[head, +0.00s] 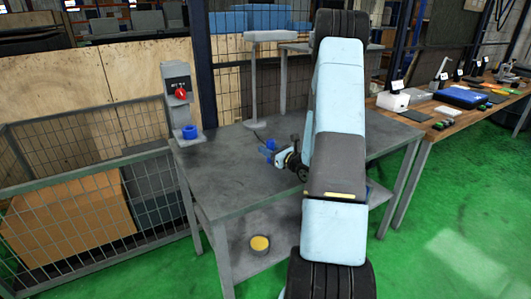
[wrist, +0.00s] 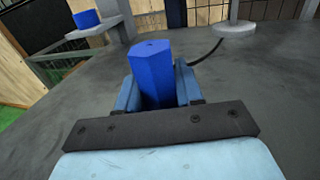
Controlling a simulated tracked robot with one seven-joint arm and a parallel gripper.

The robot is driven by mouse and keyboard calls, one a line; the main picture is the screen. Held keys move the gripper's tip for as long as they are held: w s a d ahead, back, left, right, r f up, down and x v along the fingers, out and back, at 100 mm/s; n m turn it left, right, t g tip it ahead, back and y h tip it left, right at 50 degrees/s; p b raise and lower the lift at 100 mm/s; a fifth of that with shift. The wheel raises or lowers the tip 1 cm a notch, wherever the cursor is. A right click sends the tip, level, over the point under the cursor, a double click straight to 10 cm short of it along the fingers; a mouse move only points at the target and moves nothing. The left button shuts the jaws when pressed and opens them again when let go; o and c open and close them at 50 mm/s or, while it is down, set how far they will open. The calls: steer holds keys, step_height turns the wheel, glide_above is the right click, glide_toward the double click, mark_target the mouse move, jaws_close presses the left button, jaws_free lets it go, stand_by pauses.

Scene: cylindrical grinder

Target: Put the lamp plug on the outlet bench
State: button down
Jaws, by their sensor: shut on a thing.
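The blue lamp plug (head: 270,145) is held by my gripper (head: 276,155) above the grey bench (head: 225,185). In the wrist view the plug (wrist: 152,62) is a blue many-sided block standing up between the two fingers of my gripper (wrist: 157,92), which are shut on it. A grey outlet post (head: 176,92) with a red knob stands at the bench's back left. A blue outlet socket (head: 190,132) sits at its foot and also shows in the wrist view (wrist: 87,19), left of and beyond the plug, apart from it.
A grey lamp (head: 254,85) stands at the back of the bench. A dark cable (wrist: 207,52) runs from near its base toward my gripper. A wire cage (head: 85,210) stands left. The bench middle is clear.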

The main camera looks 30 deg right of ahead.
steer(key=shift+f, duration=0.35)
steer(key=shift+f, duration=0.1)
steer(key=c, duration=0.7)
jaws_free()
